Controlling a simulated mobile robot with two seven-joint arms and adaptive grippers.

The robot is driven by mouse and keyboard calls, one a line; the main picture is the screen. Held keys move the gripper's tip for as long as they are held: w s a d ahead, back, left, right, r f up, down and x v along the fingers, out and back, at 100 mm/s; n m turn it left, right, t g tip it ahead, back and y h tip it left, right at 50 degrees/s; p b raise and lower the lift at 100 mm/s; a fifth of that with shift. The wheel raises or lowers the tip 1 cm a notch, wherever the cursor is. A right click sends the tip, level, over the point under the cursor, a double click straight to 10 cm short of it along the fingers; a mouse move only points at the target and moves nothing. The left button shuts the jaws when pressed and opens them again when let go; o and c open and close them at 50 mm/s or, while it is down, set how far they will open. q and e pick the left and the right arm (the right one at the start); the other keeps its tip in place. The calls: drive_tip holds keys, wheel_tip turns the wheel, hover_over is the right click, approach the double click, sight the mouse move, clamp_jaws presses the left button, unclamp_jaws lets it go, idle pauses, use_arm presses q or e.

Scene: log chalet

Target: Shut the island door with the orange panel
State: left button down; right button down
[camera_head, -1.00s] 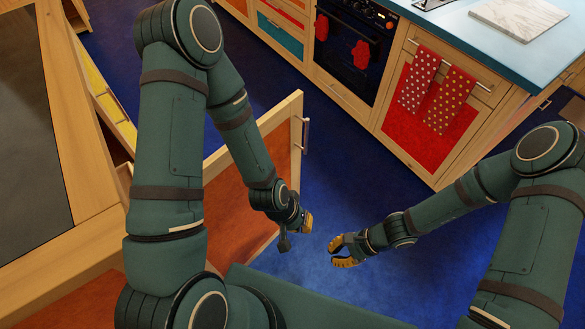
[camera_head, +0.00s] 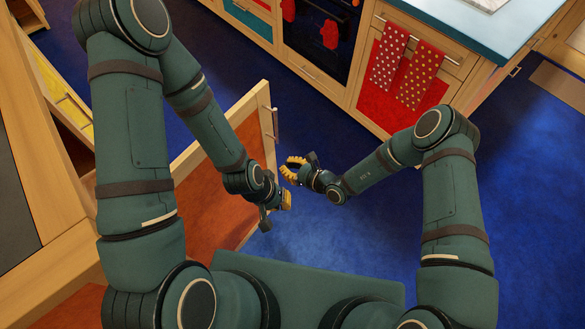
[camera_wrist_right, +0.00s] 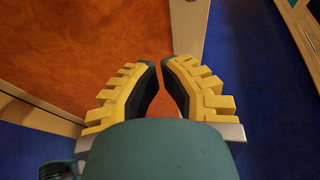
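The island door with the orange panel (camera_head: 232,215) stands open in the head view, jutting from the wooden island on the left. Its wood frame and metal handle (camera_head: 273,124) show at the free edge. The orange panel (camera_wrist_right: 75,45) and wood frame (camera_wrist_right: 188,30) also fill much of the right wrist view. My right gripper (camera_head: 288,168) is close to the door's free edge, its fingers apart with nothing between them; contact is unclear. My left gripper (camera_head: 287,200) is just below it, by the door's lower part. Its fingers are seen edge-on.
The island (camera_head: 50,200) is at the left, with a yellow drawer front (camera_head: 68,108) beyond. A kitchen counter (camera_head: 470,35) with an oven (camera_head: 320,38) and dotted towels (camera_head: 388,58) stands at the back. Blue floor (camera_head: 510,190) is clear on the right.

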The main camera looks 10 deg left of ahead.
sight(261, 153)
drive_tip(key=x, duration=0.2)
drive_tip(key=b+x, duration=0.1)
drive_tip(key=x, duration=0.5)
drive_tip(key=shift+w+a+r, duration=0.1)
drive_tip(key=shift+a+r, duration=0.2)
drive_tip(key=shift+a, duration=0.05)
drive_tip(key=shift+w+a+b, duration=0.2)
drive_tip(key=shift+a+b, duration=0.1)
drive_tip(key=shift+a, duration=0.1)
drive_tip(key=shift+w, duration=0.1)
